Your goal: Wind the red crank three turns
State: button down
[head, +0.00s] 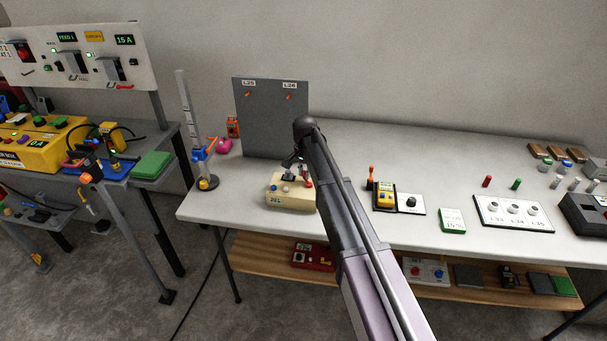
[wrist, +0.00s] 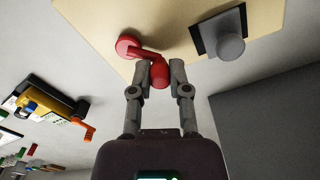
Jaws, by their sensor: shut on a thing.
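The red crank (wrist: 127,46) is on the cream box (head: 291,199), seen close in the wrist view. Its red handle knob (wrist: 159,74) sits between the fingertips of my gripper (wrist: 157,76), which are shut on it. In the head view my gripper (head: 303,172) reaches down over the right part of the cream box, and a bit of red (head: 309,184) shows beside it. My arm hides part of the box's right side there.
A grey knob (wrist: 229,46) on a dark square plate stands close beside the crank. A grey upright panel (head: 265,125) stands behind the box. A yellow device (head: 385,194) with an orange lever (head: 371,174) is to the right. The table front left of the box is clear.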

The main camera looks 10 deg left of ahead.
jog(key=m, duration=0.3)
jog(key=shift+w+d+m, duration=0.3)
jog(key=shift+d+m, duration=0.1)
jog(key=m, duration=0.1)
jog(key=d+m, duration=0.1)
jog(key=m, duration=0.1)
jog(key=shift+m, duration=0.3)
jog(key=m, duration=0.1)
jog(key=d+m, duration=0.1)
jog(key=m, duration=0.1)
jog(key=shift+m, duration=0.3)
jog(key=m, duration=0.1)
jog(key=d+m, duration=0.1)
jog(key=m, duration=0.1)
jog(key=shift+s+m, duration=0.2)
jog(key=shift+m, duration=0.1)
jog(key=m, duration=0.3)
jog(key=s+d+m, duration=0.1)
jog(key=m, duration=0.1)
jog(key=shift+s+m, duration=0.1)
jog(key=shift+m, duration=0.2)
jog(key=m, duration=0.2)
jog(key=s+m, duration=0.1)
jog(key=m, duration=0.2)
jog(key=shift+s+d, duration=0.15)
jog(key=c, duration=0.6)
grip_release()
